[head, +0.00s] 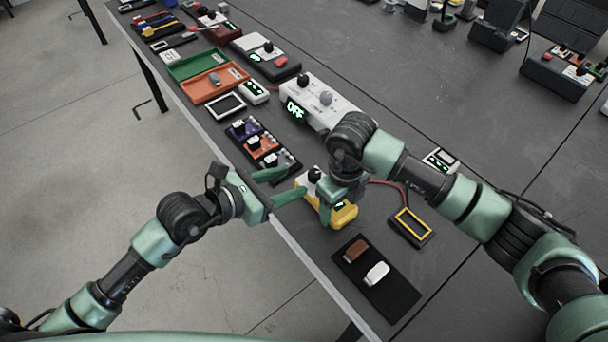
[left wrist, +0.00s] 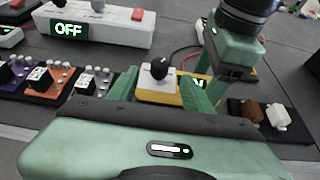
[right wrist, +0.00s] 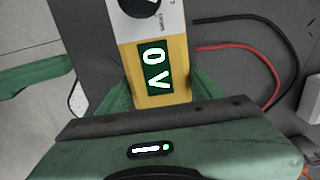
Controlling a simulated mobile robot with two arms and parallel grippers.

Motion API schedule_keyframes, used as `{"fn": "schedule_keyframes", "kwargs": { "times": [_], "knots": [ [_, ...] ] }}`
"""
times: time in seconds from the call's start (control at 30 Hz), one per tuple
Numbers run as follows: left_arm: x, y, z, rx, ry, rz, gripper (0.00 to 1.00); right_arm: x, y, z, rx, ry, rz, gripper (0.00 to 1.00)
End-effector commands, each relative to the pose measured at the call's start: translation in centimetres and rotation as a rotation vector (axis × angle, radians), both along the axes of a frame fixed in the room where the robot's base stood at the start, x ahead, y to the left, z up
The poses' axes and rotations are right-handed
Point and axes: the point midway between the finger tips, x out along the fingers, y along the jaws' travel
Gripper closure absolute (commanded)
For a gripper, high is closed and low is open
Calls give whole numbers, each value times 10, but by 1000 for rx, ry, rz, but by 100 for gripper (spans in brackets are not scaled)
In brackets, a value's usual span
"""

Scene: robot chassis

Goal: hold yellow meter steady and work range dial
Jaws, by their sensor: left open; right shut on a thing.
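The yellow meter (head: 343,215) lies near the table's front edge, with a white upper face and a green display. In the right wrist view the meter (right wrist: 164,94) shows "0 V" on its display. My right gripper (head: 330,205) is shut on the meter's lower end, one finger on each side. The black range dial (right wrist: 138,6) sits above the display, partly cut off there; it also shows in the left wrist view (left wrist: 158,68). My left gripper (head: 291,184) is open, its fingers pointing at the meter's dial end, apart from the dial.
A black tray (head: 396,301) with a brown and a white piece lies in front. A yellow-framed panel (head: 410,226) with red and black leads lies to the right. Small pedal-like boxes (head: 262,147) and a white unit reading "OFF" (head: 333,104) stand behind.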

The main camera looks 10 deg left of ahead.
Motion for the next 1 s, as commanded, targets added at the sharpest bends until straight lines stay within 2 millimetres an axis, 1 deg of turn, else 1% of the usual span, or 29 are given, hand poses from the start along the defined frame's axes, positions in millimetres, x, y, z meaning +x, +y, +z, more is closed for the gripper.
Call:
{"fn": "schedule_keyframes", "kwargs": {
  "times": [0.03,0.1,0.23,0.67,0.77,0.87,0.97,1.0],
  "knots": [
    [-7,6,2,3,1,-1,50,0,0,0,1,-1,0,87],
    [-13,13,6,1,1,0,50,0,0,0,1,-1,0,87],
    [-19,19,11,1,0,1,50,0,0,0,1,-1,0,87],
    [-22,20,11,-22,20,4,50,0,0,0,1,-1,0,87],
    [-26,15,7,-111,104,20,50,0,0,0,1,-1,0,87],
    [-34,7,0,-288,272,56,50,0,0,0,1,-1,0,87],
    [-42,-3,-5,-534,513,113,50,0,0,0,1,-1,0,87],
    [-45,-5,-7,-640,620,142,50,0,0,0,1,-1,0,87]
  ]
}}
